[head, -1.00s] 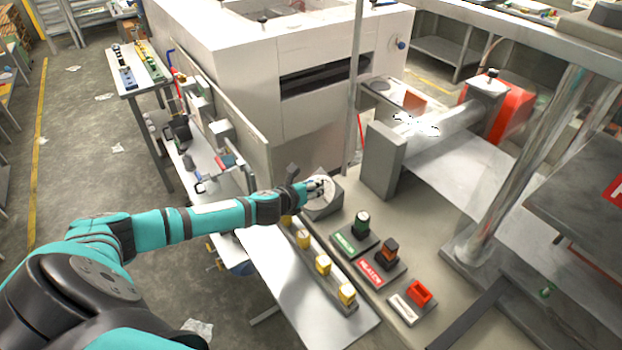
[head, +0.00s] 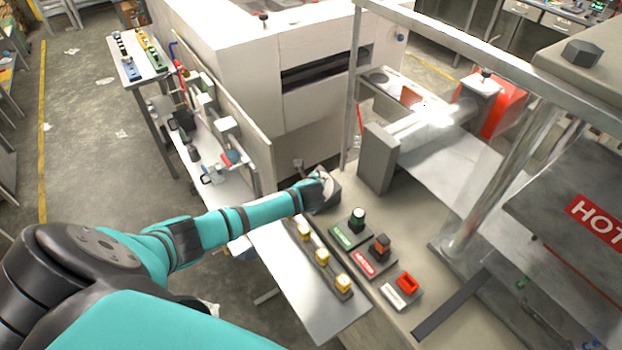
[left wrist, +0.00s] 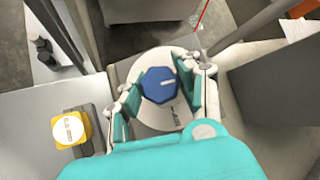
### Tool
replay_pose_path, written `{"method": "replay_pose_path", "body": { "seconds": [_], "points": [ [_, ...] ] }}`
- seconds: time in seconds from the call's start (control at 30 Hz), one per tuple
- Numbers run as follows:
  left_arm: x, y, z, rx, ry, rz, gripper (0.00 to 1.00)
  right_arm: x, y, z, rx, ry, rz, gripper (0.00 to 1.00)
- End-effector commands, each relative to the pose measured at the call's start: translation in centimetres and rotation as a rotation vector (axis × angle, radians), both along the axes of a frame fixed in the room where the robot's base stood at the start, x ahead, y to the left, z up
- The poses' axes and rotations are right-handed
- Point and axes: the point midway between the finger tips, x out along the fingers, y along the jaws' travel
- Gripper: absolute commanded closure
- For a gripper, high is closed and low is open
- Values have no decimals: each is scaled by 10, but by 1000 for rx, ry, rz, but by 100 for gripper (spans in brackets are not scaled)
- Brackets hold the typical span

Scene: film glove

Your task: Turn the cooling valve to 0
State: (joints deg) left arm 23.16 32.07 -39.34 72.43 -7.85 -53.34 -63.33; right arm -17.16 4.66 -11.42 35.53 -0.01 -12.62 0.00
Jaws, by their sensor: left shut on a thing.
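The cooling valve shows in the left wrist view as a blue, many-sided knob (left wrist: 156,88) with a short white pointer line. It sits on a pale round dial (left wrist: 160,120); the dial's marks are too small to read. My left gripper (left wrist: 160,80) is shut on the knob, one finger on each side. In the head view my left gripper (head: 325,188) is at the valve's grey housing (head: 331,202), at the far end of the bench, and hides the knob. My right gripper is in neither view.
A row of yellow blocks (head: 322,257) lies close to my left forearm. A grey upright block (head: 378,160) and a metal post (head: 352,90) stand close behind the valve.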

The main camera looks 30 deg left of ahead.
Motion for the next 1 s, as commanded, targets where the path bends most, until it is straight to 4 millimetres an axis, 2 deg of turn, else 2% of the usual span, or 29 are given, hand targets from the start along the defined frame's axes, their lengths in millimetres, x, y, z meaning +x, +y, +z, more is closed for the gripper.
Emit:
{"method": "replay_pose_path", "body": {
  "seconds": [0.2,0.77,0.8,0.93,1.0],
  "points": [
    [1,1,2,-31,11,63,99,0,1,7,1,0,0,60],
    [1,1,1,-43,16,84,99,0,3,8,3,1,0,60],
    [1,1,1,-43,16,84,61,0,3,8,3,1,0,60],
    [1,1,1,-43,16,83,44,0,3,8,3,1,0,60],
    [1,1,1,-43,16,83,41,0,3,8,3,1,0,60]
  ]
}}
